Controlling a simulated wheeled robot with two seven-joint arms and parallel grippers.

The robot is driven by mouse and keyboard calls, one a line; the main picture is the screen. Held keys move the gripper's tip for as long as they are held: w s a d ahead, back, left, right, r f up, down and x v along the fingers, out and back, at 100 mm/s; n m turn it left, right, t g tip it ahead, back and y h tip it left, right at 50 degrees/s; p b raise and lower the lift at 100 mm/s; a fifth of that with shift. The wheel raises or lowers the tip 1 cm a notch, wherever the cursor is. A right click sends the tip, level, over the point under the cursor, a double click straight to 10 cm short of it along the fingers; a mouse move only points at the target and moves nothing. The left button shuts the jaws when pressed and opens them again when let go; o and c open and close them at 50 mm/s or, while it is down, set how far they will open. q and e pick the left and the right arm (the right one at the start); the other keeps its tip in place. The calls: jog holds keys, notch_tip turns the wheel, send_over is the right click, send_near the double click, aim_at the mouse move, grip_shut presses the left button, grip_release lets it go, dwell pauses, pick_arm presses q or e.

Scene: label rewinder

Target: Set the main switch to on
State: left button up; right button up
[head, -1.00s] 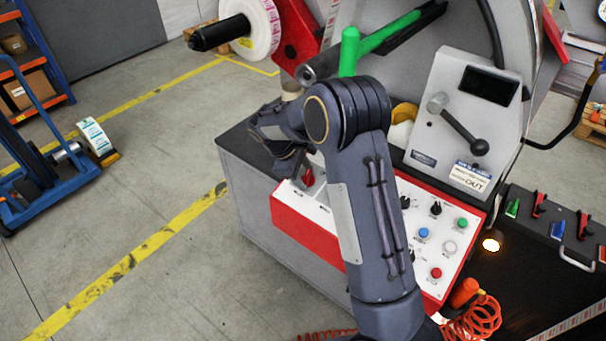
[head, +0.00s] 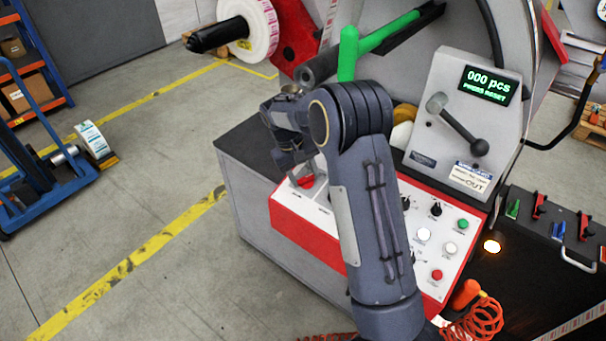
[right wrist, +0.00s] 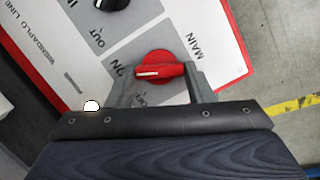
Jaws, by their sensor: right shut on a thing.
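The main switch is a red rotary knob (right wrist: 158,66) on a grey plate marked MAIN in the right wrist view. Its white pointer line points left, towards the ON lettering. My right gripper (right wrist: 160,78) has a finger on each side of the knob and is shut on it. In the head view the right gripper (head: 300,178) is at the left end of the white panel, with a bit of the red knob (head: 308,181) showing. The display (head: 487,84) is lit green and reads "000 pcs PRESS RESET". My left gripper is not in view.
The red-edged control panel (head: 395,268) carries a green button (head: 462,224), a red button (head: 436,275) and black selectors. A black-knobbed lever (head: 460,128) stands behind it. A coiled orange hose (head: 478,318) lies at the lower right.

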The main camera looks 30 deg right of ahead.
jog(key=shift+o, duration=0.2)
jog(key=shift+m, duration=0.4)
jog(key=o, duration=1)
jog(key=shift+c, duration=0.2)
jog(key=v, duration=0.8)
jog(key=shift+s+d+f, duration=0.1)
jog(key=shift+f, duration=0.05)
